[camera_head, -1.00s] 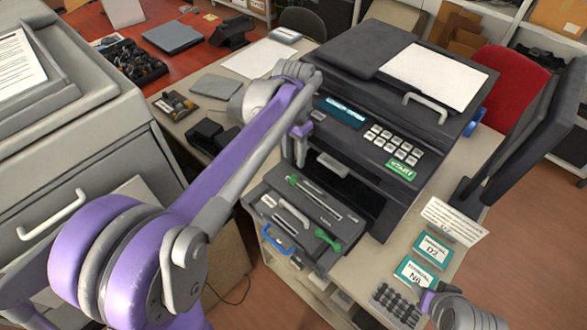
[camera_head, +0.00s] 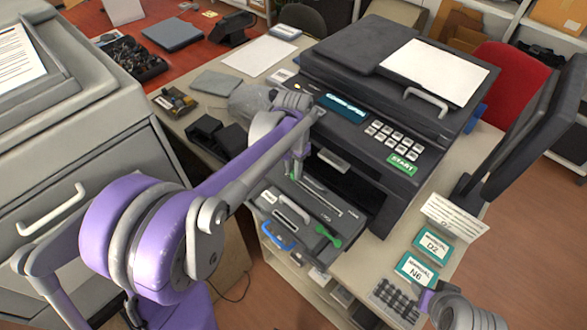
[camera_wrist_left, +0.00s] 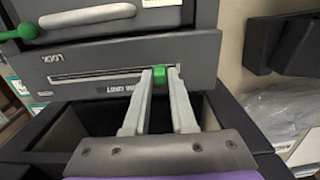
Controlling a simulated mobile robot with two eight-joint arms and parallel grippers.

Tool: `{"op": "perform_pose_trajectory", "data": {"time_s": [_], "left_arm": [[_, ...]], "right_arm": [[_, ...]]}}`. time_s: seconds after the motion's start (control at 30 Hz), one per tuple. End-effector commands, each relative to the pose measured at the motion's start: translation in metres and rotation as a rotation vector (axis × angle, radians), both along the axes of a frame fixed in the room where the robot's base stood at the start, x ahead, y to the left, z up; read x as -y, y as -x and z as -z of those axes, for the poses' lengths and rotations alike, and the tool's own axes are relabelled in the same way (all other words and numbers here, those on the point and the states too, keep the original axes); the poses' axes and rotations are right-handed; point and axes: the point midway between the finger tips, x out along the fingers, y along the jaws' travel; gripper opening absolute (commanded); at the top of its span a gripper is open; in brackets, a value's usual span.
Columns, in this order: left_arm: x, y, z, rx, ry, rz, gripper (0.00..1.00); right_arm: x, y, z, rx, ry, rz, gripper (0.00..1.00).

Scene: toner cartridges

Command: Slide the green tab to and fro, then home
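The green tab (camera_head: 293,177) stands at the far left end of a pale slot on a grey cartridge unit (camera_head: 335,210) in the printer's open front. In the left wrist view the tab (camera_wrist_left: 160,78) lies between the two fingertips of my left gripper (camera_wrist_left: 160,84), filling the visible gap. A little green shows past the right fingertip. I cannot tell if the fingers press on it. In the head view my left gripper (camera_head: 296,168) points down at the tab. My right gripper (camera_head: 427,299) shows partly at the bottom right, away from the unit; its fingers are unclear.
A green lever (camera_head: 328,236) and a blue handle (camera_head: 277,236) are on the unit's front side. The printer body (camera_head: 390,130) rises behind. Cards (camera_head: 416,271) and a dark ribbed block (camera_head: 392,300) lie at the right near my right gripper.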

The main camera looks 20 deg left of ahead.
Motion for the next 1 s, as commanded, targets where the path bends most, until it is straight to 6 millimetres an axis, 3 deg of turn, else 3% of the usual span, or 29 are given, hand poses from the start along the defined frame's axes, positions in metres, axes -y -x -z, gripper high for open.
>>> {"op": "perform_pose_trajectory", "data": {"time_s": [0.03, 0.1, 0.13, 1.0], "left_arm": [[0.0, 0.0, 0.0, 0.0, 0.0, 0.0, 0.13], [0.0, 0.0001, -0.0001, 0.0, 0.0, 0.0, 0.01], [0.0, 0.0001, -0.0001, 0.0, 0.0, 0.0, 0.0], [-0.0002, 0.0002, -0.0004, -0.001, 0.0, 0.0, 0.0]], "right_arm": [[0.0, 0.0001, 0.0, 0.0, 0.0, 0.0, 0.47], [0.0, 0.0001, 0.0, 0.0, 0.0, 0.0, 0.47], [0.0, 0.0001, 0.0, 0.0, 0.0, 0.0, 0.47], [0.0, 0.0, 0.0, 0.0, 0.0, 0.0, 0.47]]}}
